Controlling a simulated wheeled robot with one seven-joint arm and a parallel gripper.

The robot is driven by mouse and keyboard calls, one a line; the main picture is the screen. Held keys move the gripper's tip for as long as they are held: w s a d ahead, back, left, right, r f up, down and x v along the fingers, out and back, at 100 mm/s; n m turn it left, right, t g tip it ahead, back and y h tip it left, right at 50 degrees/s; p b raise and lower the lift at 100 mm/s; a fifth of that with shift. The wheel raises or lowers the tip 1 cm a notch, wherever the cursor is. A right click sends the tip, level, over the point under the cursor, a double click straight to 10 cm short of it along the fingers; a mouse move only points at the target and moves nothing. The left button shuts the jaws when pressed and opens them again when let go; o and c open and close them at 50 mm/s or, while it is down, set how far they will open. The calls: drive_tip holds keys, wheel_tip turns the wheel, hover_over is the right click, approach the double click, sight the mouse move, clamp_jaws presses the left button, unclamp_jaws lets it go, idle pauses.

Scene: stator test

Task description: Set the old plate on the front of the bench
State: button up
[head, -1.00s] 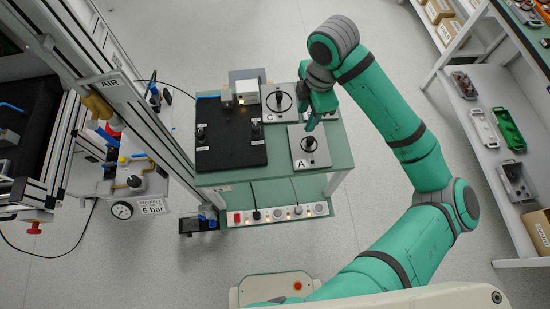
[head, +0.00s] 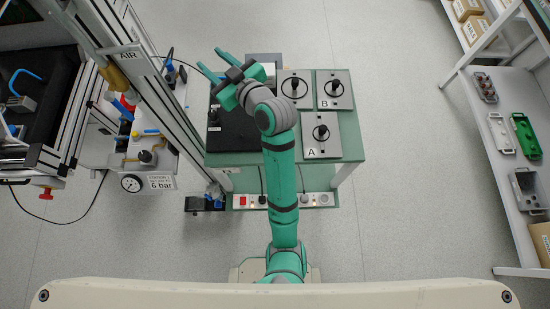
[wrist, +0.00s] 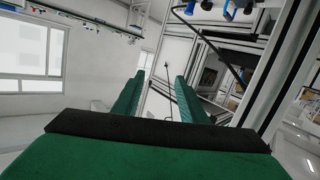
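Grey square plates with black round knobs lie on the green bench (head: 350,120). The plate marked A (head: 315,148) is nearest the front edge on the right. The plate marked B (head: 343,101) is behind it. A third plate (head: 302,78) is left of B, its lower part near my arm and its letter not readable. Nothing visible marks which plate is the old one. My gripper (head: 208,61) is open and empty, raised over the bench's back left, away from the plates. The wrist view shows its two fingers (wrist: 160,78) apart with nothing between them.
A black board (head: 235,135) covers the bench's left side, partly hidden by my arm. A power strip (head: 315,199) runs below the front edge. A parts shelf (head: 510,185) is at the right.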

drive_tip(key=s+d+f+m+t+h, duration=0.1)
drive_tip(key=s+d+f+m+h, duration=0.1)
drive_tip(key=s+f+m+h, duration=0.1)
drive_tip(key=s+d+f+m+t+h, duration=0.1)
drive_tip(key=s+d+f+m+h, duration=0.2)
drive_tip(key=s+f+m, duration=0.2)
drive_tip(key=s+d+f+m+t+h, duration=0.1)
drive_tip(key=s+d+f+m+h, duration=0.1)
drive_tip(key=s+f, duration=0.5)
drive_tip(key=shift+s+d+m+t+h, duration=0.15)
drive_tip(key=shift+s+m+t+h, duration=0.25)
drive_tip(key=shift+s+m, duration=0.85)
drive_tip(key=s+d+n, duration=0.1)
drive_tip(key=s+d, duration=0.3)
drive_tip(key=s, duration=0.6)
drive_tip(key=s+d+n+h, duration=0.1)
drive_tip(key=s+d, duration=0.3)
drive_tip(key=s, duration=0.7)
drive_tip(key=shift+s+d+r+n+h, duration=0.15)
drive_tip(key=shift+d+r+n+h, duration=0.05)
drive_tip(key=shift+d+n+h, duration=0.2)
